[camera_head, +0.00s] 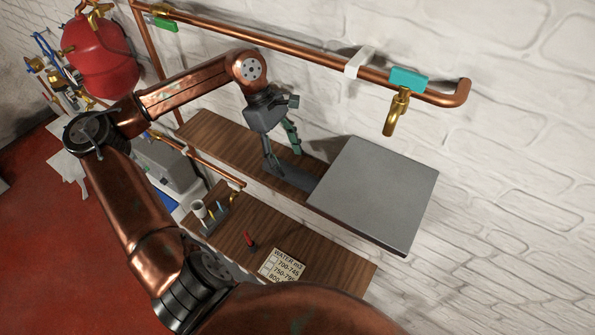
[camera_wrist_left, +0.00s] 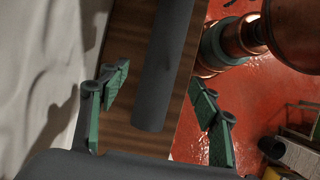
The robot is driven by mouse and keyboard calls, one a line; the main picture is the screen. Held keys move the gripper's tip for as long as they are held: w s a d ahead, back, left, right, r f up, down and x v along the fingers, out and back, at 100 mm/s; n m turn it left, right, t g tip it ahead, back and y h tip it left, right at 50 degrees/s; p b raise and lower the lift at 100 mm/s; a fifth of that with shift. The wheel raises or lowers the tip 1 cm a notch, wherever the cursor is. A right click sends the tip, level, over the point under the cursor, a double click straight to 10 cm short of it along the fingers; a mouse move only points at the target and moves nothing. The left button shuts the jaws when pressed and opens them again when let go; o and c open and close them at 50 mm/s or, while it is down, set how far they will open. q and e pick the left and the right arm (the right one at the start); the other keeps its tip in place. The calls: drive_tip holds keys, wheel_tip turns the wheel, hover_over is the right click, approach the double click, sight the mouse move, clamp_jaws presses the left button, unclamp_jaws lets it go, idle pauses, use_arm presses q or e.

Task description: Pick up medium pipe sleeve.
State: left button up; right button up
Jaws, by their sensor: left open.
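A dark grey cylinder, which looks like the pipe sleeve (camera_wrist_left: 165,70), lies on the wooden shelf in the left wrist view. It runs from the top edge down between the two green-padded fingers, and its far end is cut off. In the head view a dark grey piece of it (camera_head: 296,177) shows on the shelf, beside the grey slab. My left gripper (camera_head: 285,161) is open over it, one finger on each side. In the left wrist view gaps show between the sleeve and the fingers of the gripper (camera_wrist_left: 160,76). My right gripper is not in view.
A grey slab (camera_head: 375,190) covers the right end of the upper shelf (camera_head: 215,135). A lower shelf (camera_head: 325,262) holds a small holder with tools, a red-handled item (camera_head: 249,238) and a sign (camera_head: 282,266). A copper pipe (camera_head: 300,52) with a tap (camera_head: 396,112) runs along the wall.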

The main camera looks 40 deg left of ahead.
sight(295, 170)
use_arm(q)
drive_tip(key=shift+s+d+r, duration=0.1)
drive_tip(key=shift+d, duration=0.4)
drive_tip(key=p+x, duration=0.1)
drive_tip(key=x, duration=0.3)
drive_tip(key=shift+d+f+p, duration=0.1)
drive_tip(key=shift+f+p, duration=0.25)
drive_tip(key=shift+f, duration=0.15)
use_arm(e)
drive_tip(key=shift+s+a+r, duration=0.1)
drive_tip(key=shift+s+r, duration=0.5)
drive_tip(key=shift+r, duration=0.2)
use_arm(q)
drive_tip(key=shift+c, duration=0.3)
drive_tip(key=shift+c, duration=0.8)
drive_tip(key=c, duration=1)
drive_tip(key=shift+c, duration=0.3)
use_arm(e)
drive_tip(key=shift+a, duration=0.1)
